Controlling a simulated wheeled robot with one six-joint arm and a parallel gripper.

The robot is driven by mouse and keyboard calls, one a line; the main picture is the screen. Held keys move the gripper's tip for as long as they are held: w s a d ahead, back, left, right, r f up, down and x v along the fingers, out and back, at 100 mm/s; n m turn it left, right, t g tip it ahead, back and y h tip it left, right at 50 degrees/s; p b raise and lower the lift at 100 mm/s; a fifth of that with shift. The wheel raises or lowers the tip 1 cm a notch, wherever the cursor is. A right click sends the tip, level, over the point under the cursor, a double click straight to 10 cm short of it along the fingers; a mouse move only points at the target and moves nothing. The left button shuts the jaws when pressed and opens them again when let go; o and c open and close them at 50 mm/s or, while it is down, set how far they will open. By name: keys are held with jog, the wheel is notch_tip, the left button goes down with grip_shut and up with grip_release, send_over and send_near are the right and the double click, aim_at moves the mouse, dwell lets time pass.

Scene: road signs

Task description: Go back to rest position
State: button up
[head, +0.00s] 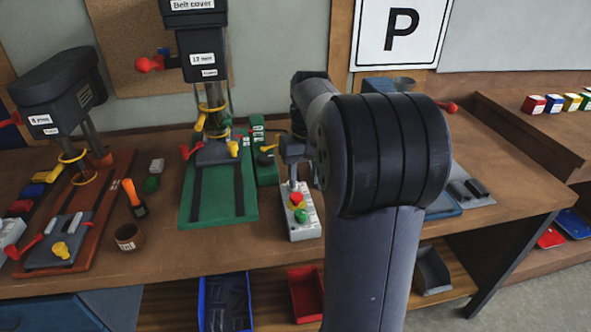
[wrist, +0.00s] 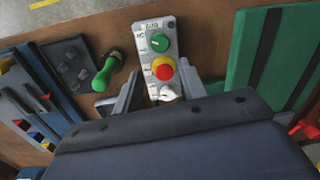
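My gripper (head: 293,172) points down over the back end of a light grey control box (head: 304,231) on the workbench. A white switch (wrist: 167,94) sits low between the fingers. I see nothing held. I cannot tell whether the fingertips touch the box. My forearm hides part of the bench to the right.
Blue (head: 226,300) and red (head: 306,292) bins sit below the bench front.

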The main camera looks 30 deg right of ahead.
aim_at(301, 212)
jog(key=f, duration=1.1)
jog(key=shift+a, duration=0.25)
jog(key=shift+n, duration=0.3)
